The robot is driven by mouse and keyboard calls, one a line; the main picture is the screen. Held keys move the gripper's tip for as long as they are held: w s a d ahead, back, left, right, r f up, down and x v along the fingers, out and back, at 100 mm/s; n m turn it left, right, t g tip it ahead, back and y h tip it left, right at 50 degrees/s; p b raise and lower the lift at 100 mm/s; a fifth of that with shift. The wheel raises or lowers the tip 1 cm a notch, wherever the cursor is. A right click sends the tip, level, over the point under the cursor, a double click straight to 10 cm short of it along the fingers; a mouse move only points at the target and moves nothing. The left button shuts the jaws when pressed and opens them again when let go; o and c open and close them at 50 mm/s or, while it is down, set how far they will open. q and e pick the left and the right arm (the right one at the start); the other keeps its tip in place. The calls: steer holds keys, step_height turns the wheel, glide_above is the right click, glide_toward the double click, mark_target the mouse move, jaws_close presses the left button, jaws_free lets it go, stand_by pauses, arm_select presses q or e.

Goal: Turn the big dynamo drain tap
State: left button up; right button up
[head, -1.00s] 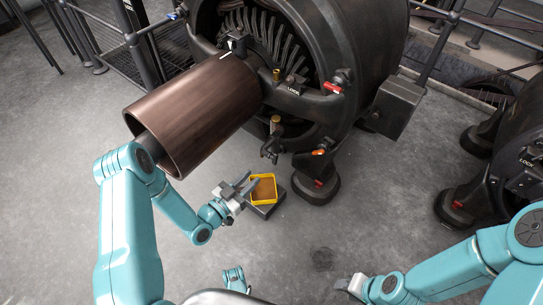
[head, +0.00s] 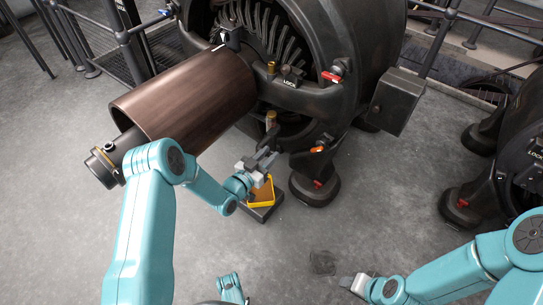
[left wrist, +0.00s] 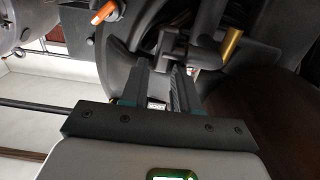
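The big dynamo (head: 345,35) stands at the back centre, a wide brown pulley drum (head: 190,95) on its left. Low on its front, a dark tap-like fitting (head: 271,134) sits below a brass cup (head: 271,117). The left wrist view shows dark pipework (left wrist: 200,50) beside a brass piece (left wrist: 231,43). An orange-handled lever (head: 316,149) is to the right, also in the left wrist view (left wrist: 104,12). My left gripper (head: 268,157) is just below the fitting, its fingers (left wrist: 157,88) apart and empty. My right gripper (head: 354,284) is low over the floor; its finger state is unclear.
A yellow-rimmed tray (head: 270,203) on a dark block (head: 264,214) is below my left gripper, partly hidden. Red-handled levers (head: 331,76) are on the dynamo. Another dark machine (head: 515,150) stands at the right. Grey floor (head: 390,200) between is clear.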

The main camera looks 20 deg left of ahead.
arm_select(q)
steer(key=shift+x, duration=1.05)
jaws_close()
arm_select(e)
steer(key=shift+w+f, duration=0.3)
steer(key=shift+f, duration=0.05)
